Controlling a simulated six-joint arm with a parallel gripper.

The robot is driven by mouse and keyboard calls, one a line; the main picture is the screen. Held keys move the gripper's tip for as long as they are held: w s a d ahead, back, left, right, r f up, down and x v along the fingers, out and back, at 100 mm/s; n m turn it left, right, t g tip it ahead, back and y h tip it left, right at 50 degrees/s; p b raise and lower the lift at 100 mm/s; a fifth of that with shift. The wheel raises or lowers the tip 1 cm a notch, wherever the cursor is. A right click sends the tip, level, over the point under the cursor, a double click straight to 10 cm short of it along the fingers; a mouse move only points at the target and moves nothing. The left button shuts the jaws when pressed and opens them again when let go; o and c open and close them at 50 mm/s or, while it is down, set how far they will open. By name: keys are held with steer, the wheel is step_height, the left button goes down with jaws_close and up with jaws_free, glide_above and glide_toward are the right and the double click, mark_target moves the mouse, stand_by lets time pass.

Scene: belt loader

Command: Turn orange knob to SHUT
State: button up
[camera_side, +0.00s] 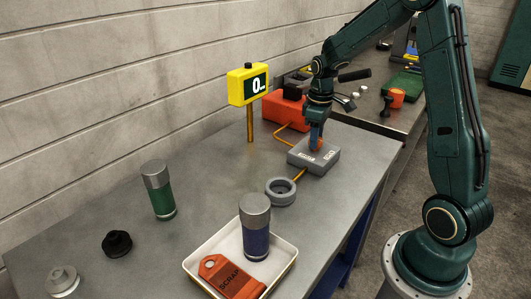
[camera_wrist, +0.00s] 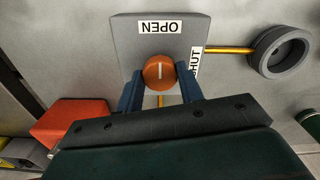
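The orange knob (camera_wrist: 159,72) sits on a grey box (camera_wrist: 125,35), and its white line points at the OPEN label (camera_wrist: 161,27). The SHUT label (camera_wrist: 195,61) is on the box's right side in the wrist view, partly hidden by a finger. My gripper (camera_wrist: 160,82) has its blue fingers on both sides of the knob, and they look to be touching it. In the side view my gripper (camera_side: 316,139) points down over the grey box (camera_side: 323,160) and hides most of the knob.
A yellow display (camera_side: 248,84) on a post stands left of the box. A red-orange box (camera_side: 284,112) is behind. A grey ring (camera_side: 281,191) lies in front. A green canister (camera_side: 160,190) stands left.

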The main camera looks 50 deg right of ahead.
steer(key=shift+c, duration=0.9)
steer(key=shift+m, duration=0.4)
steer(key=m, duration=0.8)
steer(key=shift+m, duration=0.3)
steer(key=m, duration=0.4)
steer(key=shift+w+m, duration=0.1)
steer(key=shift+m, duration=0.2)
steer(key=shift+r+m, duration=0.1)
steer(key=shift+m, duration=1.9)
steer(key=o, duration=1)
